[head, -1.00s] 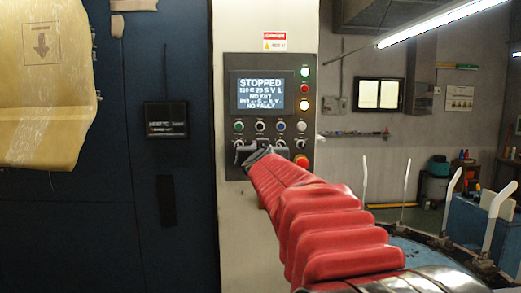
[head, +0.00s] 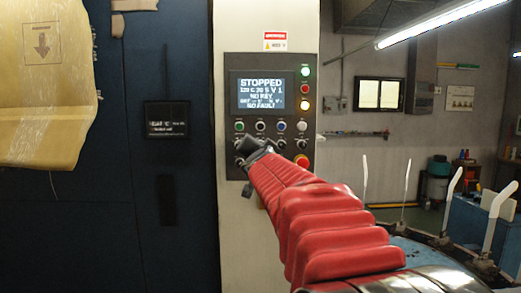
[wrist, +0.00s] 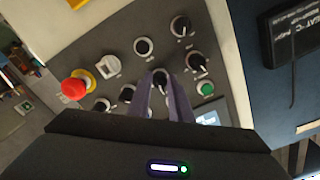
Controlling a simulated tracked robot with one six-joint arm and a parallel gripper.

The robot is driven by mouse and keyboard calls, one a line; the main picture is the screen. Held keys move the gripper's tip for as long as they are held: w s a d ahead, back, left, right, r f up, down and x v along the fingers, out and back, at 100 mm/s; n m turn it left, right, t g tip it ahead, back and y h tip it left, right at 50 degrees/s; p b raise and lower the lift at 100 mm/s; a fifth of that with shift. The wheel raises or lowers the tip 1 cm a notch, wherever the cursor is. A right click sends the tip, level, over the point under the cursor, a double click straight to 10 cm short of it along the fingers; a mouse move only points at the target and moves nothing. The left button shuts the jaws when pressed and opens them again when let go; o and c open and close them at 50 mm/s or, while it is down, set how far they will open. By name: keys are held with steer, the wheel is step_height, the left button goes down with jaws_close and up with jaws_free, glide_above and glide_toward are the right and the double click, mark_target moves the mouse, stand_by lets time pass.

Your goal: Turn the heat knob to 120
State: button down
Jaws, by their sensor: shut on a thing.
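The control panel (head: 231,110) stands on the pale column, its screen (head: 261,94) reading STOPPED, what looks like 120 C, NO KEY and NO FAULT. My gripper (head: 255,146) reaches its lower knobs, and my arm hides part of that area. In the wrist view my gripper (wrist: 162,92) has its two fingers on either side of a black knob (wrist: 160,76) with a white mark, shut on it. The labels are too small to read, so I cannot tell whether this is the heat knob. Two similar black knobs (wrist: 180,26) and (wrist: 196,62) are nearby.
A red emergency stop (wrist: 74,89) on a yellow base and a pale switch (wrist: 108,67) lie left of the fingers in the wrist view. A green button (wrist: 206,89) lies right. A small dark display (head: 166,120) hangs on the blue wall. Free room lies right of the panel.

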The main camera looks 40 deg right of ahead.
steer(key=shift+f+m, duration=0.1)
steer(key=shift+m, duration=0.4)
steer(key=c, duration=1.6)
jaws_free()
steer(key=shift+s, duration=0.15)
steer(key=shift+v, duration=6.75)
steer(key=shift+a, duration=0.15)
